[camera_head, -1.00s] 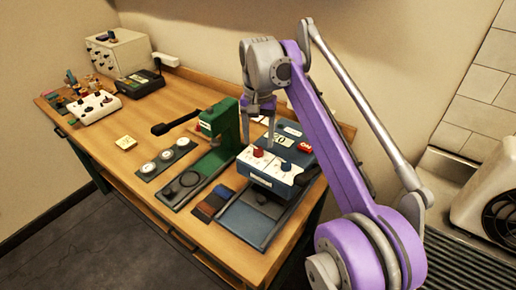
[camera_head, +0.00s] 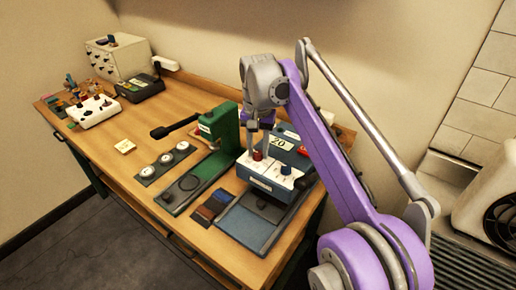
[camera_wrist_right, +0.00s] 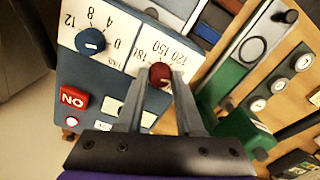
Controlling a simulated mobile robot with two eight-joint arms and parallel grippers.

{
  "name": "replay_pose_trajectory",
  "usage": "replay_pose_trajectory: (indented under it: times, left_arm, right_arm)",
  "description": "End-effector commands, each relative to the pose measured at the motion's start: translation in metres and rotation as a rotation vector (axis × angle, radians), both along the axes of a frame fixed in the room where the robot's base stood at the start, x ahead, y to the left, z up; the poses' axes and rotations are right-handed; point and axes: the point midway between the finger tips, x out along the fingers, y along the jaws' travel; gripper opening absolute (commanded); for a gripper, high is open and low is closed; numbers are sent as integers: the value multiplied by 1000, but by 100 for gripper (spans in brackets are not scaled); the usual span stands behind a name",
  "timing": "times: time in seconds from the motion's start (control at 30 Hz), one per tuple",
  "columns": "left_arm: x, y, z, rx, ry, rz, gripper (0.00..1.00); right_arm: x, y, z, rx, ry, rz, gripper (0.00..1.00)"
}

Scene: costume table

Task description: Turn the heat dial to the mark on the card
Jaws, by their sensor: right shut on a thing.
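The heat dial is a red knob (camera_head: 257,155) on the white sloped panel of a blue press box (camera_head: 275,186). In the right wrist view the red knob (camera_wrist_right: 160,74) sits beside printed numbers 120, 150 and 180. My right gripper (camera_head: 258,149) reaches down from above, and its two fingers (camera_wrist_right: 164,78) are shut on the red knob from both sides. The knob's pointer is not clear. My left gripper is not in view.
A blue knob (camera_wrist_right: 90,41) with its own scale and a red button (camera_wrist_right: 74,99) share the box. A green press (camera_head: 218,130) with a black handle stands close at left. Three round gauges (camera_head: 165,159) lie beyond it.

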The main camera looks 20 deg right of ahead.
Motion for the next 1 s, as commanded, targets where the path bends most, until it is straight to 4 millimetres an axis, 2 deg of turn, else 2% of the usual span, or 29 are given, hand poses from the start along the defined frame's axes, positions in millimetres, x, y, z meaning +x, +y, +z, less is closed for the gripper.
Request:
replay_pose_trajectory:
  times: [0.27,0.47,1.0]
  left_arm:
    - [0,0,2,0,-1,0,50]
    - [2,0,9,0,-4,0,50]
    - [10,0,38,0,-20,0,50]
  right_arm:
    - [0,0,1,0,0,17,0]
    - [0,0,1,0,0,97,0]
    - [0,0,2,0,0,550,0]
